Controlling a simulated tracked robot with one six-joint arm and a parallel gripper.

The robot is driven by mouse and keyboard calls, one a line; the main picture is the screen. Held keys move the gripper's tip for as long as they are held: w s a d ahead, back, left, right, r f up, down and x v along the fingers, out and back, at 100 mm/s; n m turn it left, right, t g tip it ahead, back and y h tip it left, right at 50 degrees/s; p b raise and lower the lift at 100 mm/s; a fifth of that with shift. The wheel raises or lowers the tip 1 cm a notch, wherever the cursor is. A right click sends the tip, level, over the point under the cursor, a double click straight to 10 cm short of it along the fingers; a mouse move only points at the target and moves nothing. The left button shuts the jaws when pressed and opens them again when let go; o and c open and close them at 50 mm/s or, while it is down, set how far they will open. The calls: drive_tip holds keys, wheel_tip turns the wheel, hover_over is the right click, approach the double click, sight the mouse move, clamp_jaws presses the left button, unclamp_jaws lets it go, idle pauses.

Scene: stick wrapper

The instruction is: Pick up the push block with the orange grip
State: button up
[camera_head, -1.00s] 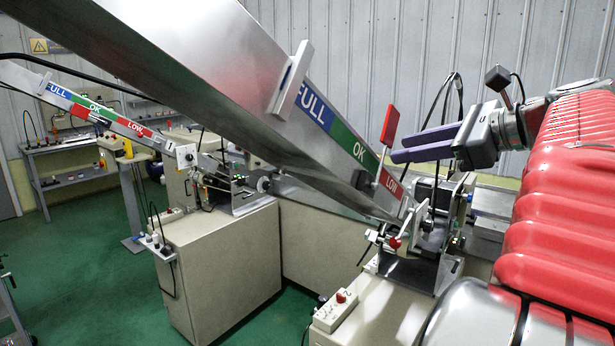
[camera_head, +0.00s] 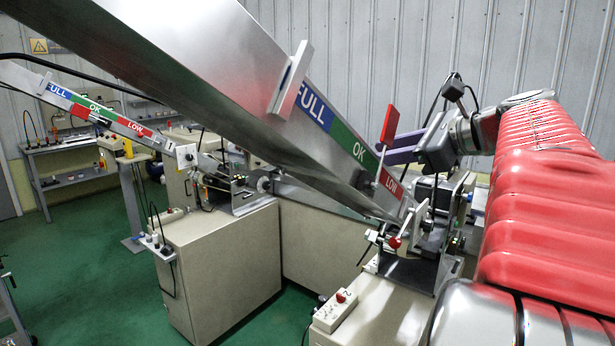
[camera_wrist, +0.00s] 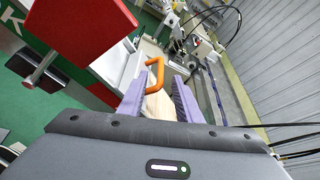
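The push block (camera_wrist: 160,106) is pale wood with an orange loop grip (camera_wrist: 155,73). In the wrist view it lies between the two purple fingers of my gripper (camera_wrist: 158,95), with the orange grip showing beyond and between the tips. The fingers stand apart on either side of the block; firm contact is not clear. In the head view my gripper (camera_head: 392,150) reaches left behind the big sloping metal chute (camera_head: 215,70), near its low end. The block is hidden there.
A red paddle on a rod (camera_head: 390,125) stands close to the fingers, and it looms large at upper left in the wrist view (camera_wrist: 80,30). The machine (camera_head: 430,225) with cables is below my wrist. A control box (camera_head: 335,310) sits lower down.

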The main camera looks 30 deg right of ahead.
drive_tip(key=shift+x, duration=1.35)
drive_tip(key=shift+c, duration=0.2)
clamp_jaws()
drive_tip(key=shift+r, duration=0.1)
